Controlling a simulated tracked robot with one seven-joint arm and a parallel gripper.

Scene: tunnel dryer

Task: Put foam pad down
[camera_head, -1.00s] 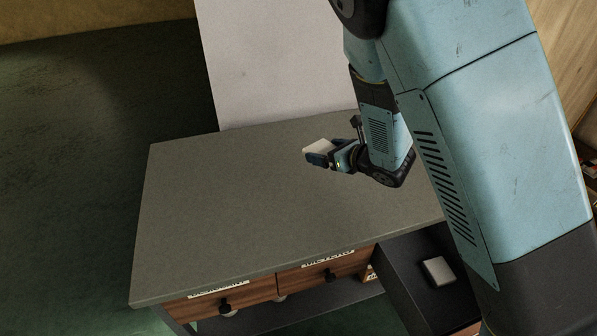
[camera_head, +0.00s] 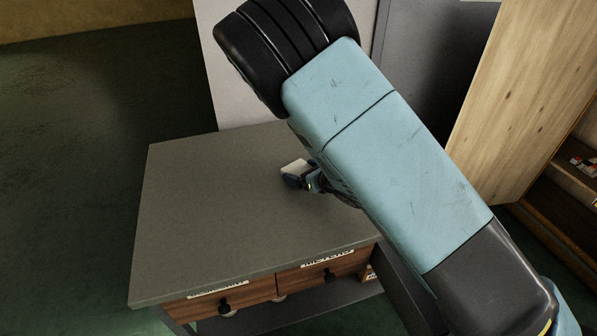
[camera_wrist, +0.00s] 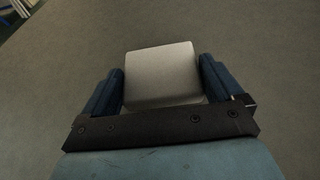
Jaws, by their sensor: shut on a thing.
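The foam pad (camera_wrist: 160,72) is a pale, off-white block with rounded edges. My gripper (camera_wrist: 160,88) is shut on it, with a dark blue finger on each side in the wrist view. In the head view the pad (camera_head: 294,166) shows at the tip of my gripper (camera_head: 298,178), over the grey tabletop (camera_head: 215,220). The tabletop around the pad is bare. I cannot tell whether the pad touches the surface or hangs just above it. My arm hides the right part of the table.
Two wooden drawers with black knobs and labels, the left drawer (camera_head: 250,293) and the right drawer (camera_head: 305,277), sit under the table's front edge. A pale panel (camera_head: 222,85) stands behind the table. A wooden shelf unit (camera_head: 515,110) is at the right. The table's left half is clear.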

